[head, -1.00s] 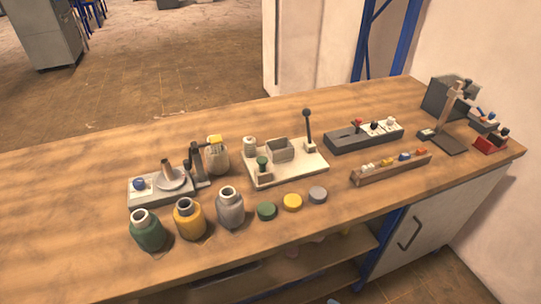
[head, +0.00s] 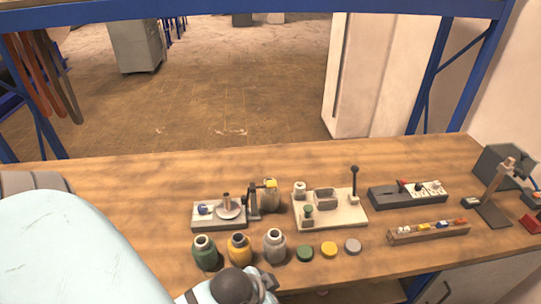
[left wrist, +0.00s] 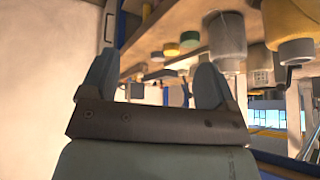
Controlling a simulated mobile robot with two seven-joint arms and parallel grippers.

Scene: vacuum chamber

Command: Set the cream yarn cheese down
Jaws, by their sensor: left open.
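I cannot single out the cream yarn cheese for certain. My right gripper is not in view.
Green (head: 205,253), yellow (head: 239,249) and grey (head: 275,246) jars stand near the front edge beside green, yellow and grey discs (head: 353,247). Behind are a cream lever plate (head: 340,212), a dark switch box (head: 408,195) and a slotted rail (head: 430,232). The back of the table is clear.

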